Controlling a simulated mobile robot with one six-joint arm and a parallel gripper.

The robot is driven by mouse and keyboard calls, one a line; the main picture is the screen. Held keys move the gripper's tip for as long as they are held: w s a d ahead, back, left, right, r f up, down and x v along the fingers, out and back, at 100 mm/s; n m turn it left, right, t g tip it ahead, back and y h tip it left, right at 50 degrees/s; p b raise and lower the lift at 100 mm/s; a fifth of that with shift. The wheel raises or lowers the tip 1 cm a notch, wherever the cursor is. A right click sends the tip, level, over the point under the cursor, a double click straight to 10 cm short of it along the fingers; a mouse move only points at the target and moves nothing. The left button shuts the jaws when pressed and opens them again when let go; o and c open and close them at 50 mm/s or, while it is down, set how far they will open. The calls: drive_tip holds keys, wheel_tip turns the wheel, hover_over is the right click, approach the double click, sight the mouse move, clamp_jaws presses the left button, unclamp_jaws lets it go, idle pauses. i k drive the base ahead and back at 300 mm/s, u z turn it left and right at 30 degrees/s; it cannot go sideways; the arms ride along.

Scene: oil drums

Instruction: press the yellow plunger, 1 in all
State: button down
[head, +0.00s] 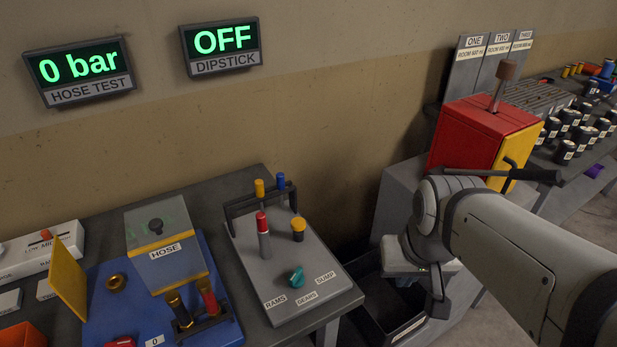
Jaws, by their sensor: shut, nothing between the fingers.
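A short yellow-topped plunger (298,226) with a dark lower part stands upright on the grey sloped panel (262,262), right of a red-capped stick (262,224). My gripper (438,308) hangs at the right, in front of the grey cabinet, well apart from the plunger. Its fingers point down and look closed, with nothing seen in them. Part of the gripper is hidden by my own arm.
A black rack holds a yellow-topped (259,188) and a blue-topped stick (281,181) behind. A teal knob (297,276) sits before the plunger. The blue hose tester (220,325) is left. A dark bin (405,328) lies below my gripper. Displays read "0 bar" and "OFF".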

sight(298, 224)
drive_tip(key=k, duration=1.1)
drive_tip(key=u, duration=0.35)
drive_tip(key=i, duration=1)
drive_tip(key=u, duration=0.05)
